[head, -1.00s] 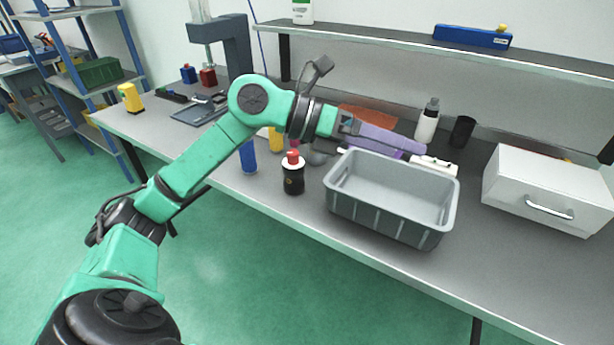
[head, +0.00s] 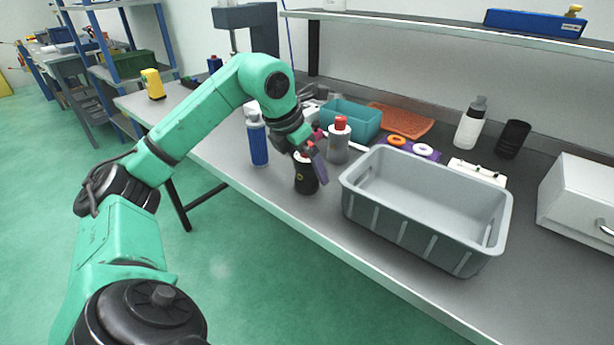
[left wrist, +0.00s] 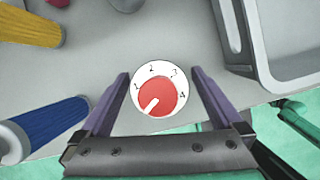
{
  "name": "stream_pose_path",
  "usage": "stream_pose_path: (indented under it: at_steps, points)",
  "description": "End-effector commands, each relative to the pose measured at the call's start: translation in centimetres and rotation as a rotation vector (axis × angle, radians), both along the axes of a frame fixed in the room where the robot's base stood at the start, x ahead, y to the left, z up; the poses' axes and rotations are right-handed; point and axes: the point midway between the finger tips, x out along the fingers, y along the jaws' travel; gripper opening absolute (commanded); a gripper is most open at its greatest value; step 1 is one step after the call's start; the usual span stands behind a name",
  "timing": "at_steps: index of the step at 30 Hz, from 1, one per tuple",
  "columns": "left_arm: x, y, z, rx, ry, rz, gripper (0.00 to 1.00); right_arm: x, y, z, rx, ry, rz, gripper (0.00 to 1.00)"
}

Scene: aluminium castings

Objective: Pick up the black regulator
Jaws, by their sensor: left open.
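The black regulator (head: 306,182) stands upright on the bench near its front edge, left of the grey crate. Its top shows in the left wrist view as a white dial with numbers and a red knob (left wrist: 155,95). My left gripper (head: 312,160) is over the regulator, pointing down and partly hiding its top. In the left wrist view the two purple fingers of the gripper (left wrist: 158,76) are apart, one on each side of the dial. Whether they touch the regulator cannot be told. My right gripper is not in view.
The grey crate (head: 400,232) stands close on the right. A blue cylinder (head: 258,145) stands to the left, and a grey, red-topped piece (head: 339,145) just behind. A teal bin (head: 358,116) and a white bottle (head: 470,125) are farther back.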

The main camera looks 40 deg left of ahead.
Motion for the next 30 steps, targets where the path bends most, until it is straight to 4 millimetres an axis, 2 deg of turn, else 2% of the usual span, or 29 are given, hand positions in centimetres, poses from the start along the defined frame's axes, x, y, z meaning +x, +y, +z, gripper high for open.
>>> stream_pose_path:
  at_steps: [1, 3, 9, 11, 12, 17, 18, 26, 30]
  points:
    - [0.3, -0.2, -1.0, -0.003, 0.004, -0.002, 1.00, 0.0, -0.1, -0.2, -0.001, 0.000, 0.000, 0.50]
    - [0.6, -0.2, -1.6, -0.002, 0.001, -0.002, 1.00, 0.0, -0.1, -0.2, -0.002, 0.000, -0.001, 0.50]
    - [0.7, -0.2, -1.7, -0.001, -0.001, -0.001, 1.00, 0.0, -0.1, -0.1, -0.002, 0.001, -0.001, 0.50]
    - [0.7, -0.2, -1.7, -0.001, -0.001, -0.001, 0.81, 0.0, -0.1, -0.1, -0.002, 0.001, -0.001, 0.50]
    - [0.7, -0.2, -1.7, -0.002, -0.001, -0.002, 0.66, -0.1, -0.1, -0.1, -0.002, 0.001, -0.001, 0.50]
    - [0.7, -0.2, -1.7, -0.002, -0.001, -0.002, 0.04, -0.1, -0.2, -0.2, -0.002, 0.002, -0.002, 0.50]
    - [0.7, -0.2, -1.7, -0.002, -0.001, -0.002, 0.00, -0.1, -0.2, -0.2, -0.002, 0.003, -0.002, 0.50]
    - [0.7, -0.2, -1.3, -0.002, -0.003, -0.002, 0.00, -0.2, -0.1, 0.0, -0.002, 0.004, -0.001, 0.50]
    - [0.8, -0.2, 0.3, -0.004, -0.005, -0.001, 0.00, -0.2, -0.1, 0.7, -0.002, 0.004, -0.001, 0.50]
